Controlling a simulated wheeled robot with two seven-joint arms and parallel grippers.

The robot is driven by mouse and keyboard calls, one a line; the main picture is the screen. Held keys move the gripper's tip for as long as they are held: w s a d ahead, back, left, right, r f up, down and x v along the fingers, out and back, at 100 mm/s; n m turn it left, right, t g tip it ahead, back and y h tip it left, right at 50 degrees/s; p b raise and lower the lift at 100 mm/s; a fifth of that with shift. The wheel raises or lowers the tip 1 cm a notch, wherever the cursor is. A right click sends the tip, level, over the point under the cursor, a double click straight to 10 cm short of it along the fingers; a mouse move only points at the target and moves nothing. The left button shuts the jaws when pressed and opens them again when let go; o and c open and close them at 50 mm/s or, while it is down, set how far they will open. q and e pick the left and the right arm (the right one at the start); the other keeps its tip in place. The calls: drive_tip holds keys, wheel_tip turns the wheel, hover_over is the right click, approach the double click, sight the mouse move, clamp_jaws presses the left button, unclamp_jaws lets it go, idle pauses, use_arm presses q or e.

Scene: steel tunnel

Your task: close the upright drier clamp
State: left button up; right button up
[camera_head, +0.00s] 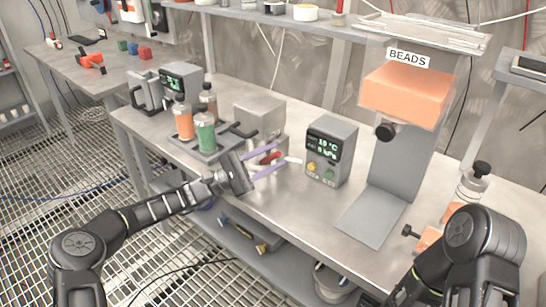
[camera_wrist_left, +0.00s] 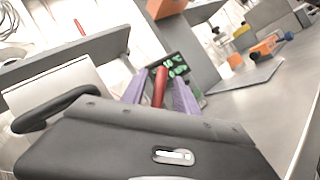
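A red lever (camera_head: 270,157), likely the drier clamp's handle, sticks out beside the grey box (camera_head: 259,118) on the bench. In the left wrist view the red lever (camera_wrist_left: 160,87) stands between my purple fingers. My left gripper (camera_head: 266,159) reaches in from the left with one finger on each side of the lever; gaps show, so it looks open around it. A white tip (camera_head: 292,160) lies just past the fingers. The clamp's base is hidden behind my gripper and the box. My right arm is at the lower right; its gripper is not seen.
A tray (camera_head: 196,146) with orange and green bottles and a black handle is close to my left gripper. A display unit (camera_head: 331,151) stands right of it. The BEADS hopper (camera_head: 408,95) stands farther right. Bare bench (camera_head: 300,215) lies in front.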

use_arm(q)
drive_tip(key=v, duration=0.7)
drive_tip(key=shift+a+f+b, duration=0.15)
drive_tip(key=shift+a+b, duration=0.15)
drive_tip(key=shift+b, duration=0.1)
drive_tip(key=shift+s, duration=0.1)
